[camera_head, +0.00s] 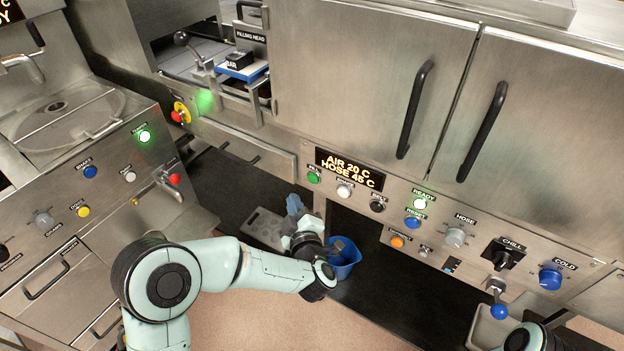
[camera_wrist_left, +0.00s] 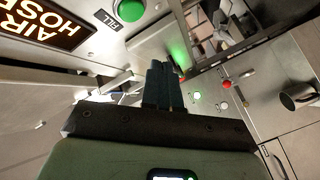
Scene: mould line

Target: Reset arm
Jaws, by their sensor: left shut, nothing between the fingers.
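My left arm reaches in from the lower left in the head view. Its gripper (camera_head: 294,205) is above the dark counter, just in front of the machine's control panel. In the left wrist view the two dark fingers (camera_wrist_left: 162,85) lie side by side, closed and empty. The gripper is near the green FILL button (camera_head: 313,178), which shows at the top of the wrist view (camera_wrist_left: 130,9). I cannot tell whether it touches anything. Part of my right arm shows at the lower right; its gripper is out of the picture.
A grey mould tray (camera_head: 262,226) lies beside my left gripper. A blue jug (camera_head: 346,262) stands on the counter (camera_head: 390,297), partly hidden by my wrist. The display (camera_head: 350,168) reads AIR 20 C, HOSE 45 C. A blue-knobbed lever (camera_head: 499,311) sticks out at right.

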